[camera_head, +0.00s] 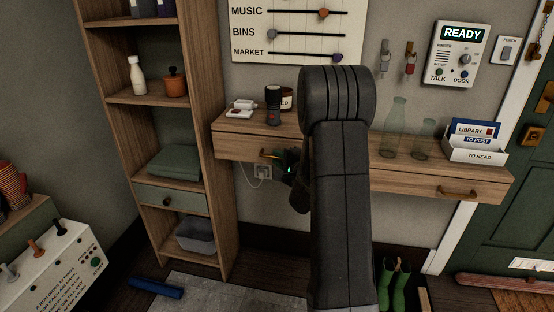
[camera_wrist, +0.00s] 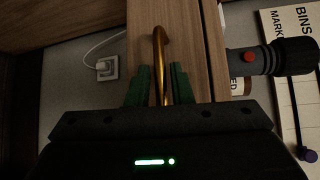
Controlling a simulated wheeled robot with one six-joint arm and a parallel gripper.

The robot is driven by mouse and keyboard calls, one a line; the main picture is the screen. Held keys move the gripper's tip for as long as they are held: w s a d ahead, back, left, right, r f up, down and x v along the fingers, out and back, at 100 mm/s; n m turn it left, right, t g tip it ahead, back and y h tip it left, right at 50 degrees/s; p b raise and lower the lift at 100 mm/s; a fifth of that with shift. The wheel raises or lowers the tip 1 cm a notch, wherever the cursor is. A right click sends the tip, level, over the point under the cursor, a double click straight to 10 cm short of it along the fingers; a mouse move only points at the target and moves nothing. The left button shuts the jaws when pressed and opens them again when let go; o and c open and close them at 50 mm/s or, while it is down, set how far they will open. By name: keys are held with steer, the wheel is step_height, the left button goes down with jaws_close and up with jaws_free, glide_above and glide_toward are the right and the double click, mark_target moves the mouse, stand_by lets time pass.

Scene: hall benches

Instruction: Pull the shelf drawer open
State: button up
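The wall shelf (camera_head: 385,163) has a left drawer front (camera_head: 235,149) and a right drawer with a brass handle (camera_head: 457,193). The left drawer looks closed. Its brass handle (camera_head: 267,154) is partly hidden by my gripper (camera_head: 277,161). In the wrist view the handle (camera_wrist: 160,48) passes between the two green fingers of my gripper (camera_wrist: 160,80), with a narrow gap showing on each side. The fingers are apart and look open around it.
A black flashlight (camera_head: 273,106) and a jar (camera_head: 287,98) stand on the shelf above the left drawer. Glass bottles (camera_head: 394,130) and a letter tray (camera_head: 474,154) stand further right. A plugged socket (camera_head: 262,172) is on the wall below. Green boots (camera_head: 393,285) stand on the floor.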

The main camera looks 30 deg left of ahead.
steer(key=shift+w+a, duration=0.35)
steer(key=shift+a, duration=0.2)
jaws_close()
steer(key=s+d+b, duration=0.2)
steer(key=s+d, duration=0.1)
steer(key=s, duration=1.1)
steer(key=shift+s+d, duration=0.2)
steer(key=shift+s, duration=0.05)
jaws_free()
steer(key=shift+f, duration=0.1)
steer(key=shift+d, duration=0.1)
